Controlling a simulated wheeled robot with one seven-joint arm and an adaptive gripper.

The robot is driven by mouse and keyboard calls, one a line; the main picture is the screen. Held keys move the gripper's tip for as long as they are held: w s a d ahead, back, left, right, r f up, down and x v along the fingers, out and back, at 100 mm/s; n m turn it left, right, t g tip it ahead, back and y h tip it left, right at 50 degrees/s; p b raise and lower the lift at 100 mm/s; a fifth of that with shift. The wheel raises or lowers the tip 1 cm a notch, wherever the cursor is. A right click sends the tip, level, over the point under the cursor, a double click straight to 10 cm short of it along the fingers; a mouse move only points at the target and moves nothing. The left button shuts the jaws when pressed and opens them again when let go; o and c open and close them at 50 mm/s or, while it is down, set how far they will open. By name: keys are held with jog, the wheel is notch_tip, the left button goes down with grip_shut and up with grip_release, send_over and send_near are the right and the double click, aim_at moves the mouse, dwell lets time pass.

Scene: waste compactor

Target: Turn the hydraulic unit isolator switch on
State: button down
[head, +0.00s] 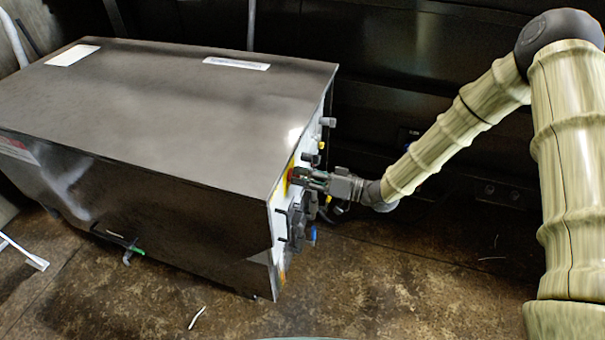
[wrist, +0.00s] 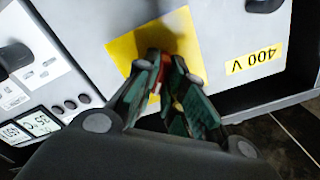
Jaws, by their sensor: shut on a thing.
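The isolator switch (wrist: 164,62) is a red knob on a yellow plate (wrist: 126,48), set in the light panel on the end of the hydraulic unit. In the head view the yellow plate (head: 290,168) shows as a thin strip at the panel, seen nearly edge-on. My gripper (head: 302,176) reaches the panel from the right. In the wrist view my gripper (wrist: 172,88) has its fingers closed around the red knob. The fingers hide most of the knob, and I cannot tell which position it points to.
The hydraulic unit is a large dark metal box (head: 170,95) on a stained floor (head: 390,290). Other dark knobs (head: 328,122) stick out of the panel. A "400 V" label (wrist: 256,60) and two small displays (wrist: 38,122) sit beside the yellow plate.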

jog(key=shift+w+m+p, duration=0.15)
jog(key=shift+m+p, duration=1.45)
jog(key=shift+m, duration=3.4)
jog(key=c, duration=1.5)
grip_release()
jog(key=v, duration=1.2)
